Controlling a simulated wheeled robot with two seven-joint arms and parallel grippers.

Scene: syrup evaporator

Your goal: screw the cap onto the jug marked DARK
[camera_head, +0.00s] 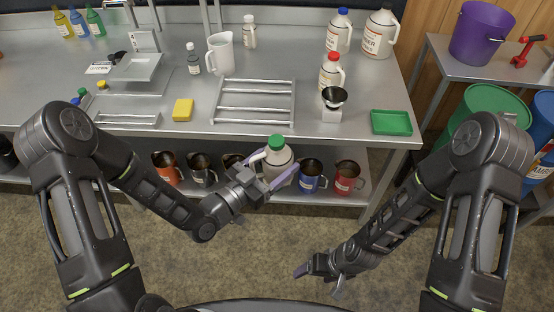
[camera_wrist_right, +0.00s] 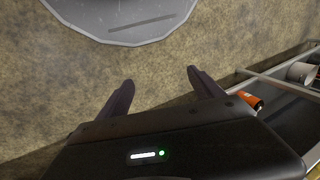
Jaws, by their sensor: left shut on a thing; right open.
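My left gripper (camera_head: 268,173) is shut on a cream-white jug (camera_head: 278,161) and holds it in front of the counter's front edge. The jug looks roughly upright, and a green cap (camera_head: 275,142) sits on its top; I cannot tell how tightly. Its label does not show, so I cannot read a DARK mark. My right gripper (camera_head: 319,277) is open and empty, low over the floor to the right of and below the jug. Its two spread fingers also show in the right wrist view (camera_wrist_right: 160,80), with nothing between them.
The steel counter (camera_head: 290,122) holds a wire rack (camera_head: 254,102), a yellow sponge (camera_head: 183,110), a black funnel (camera_head: 334,96) on a stand, a green tray (camera_head: 391,123) and a red-capped jug (camera_head: 330,75). Several mugs stand on the shelf below. Floor near my right gripper is clear.

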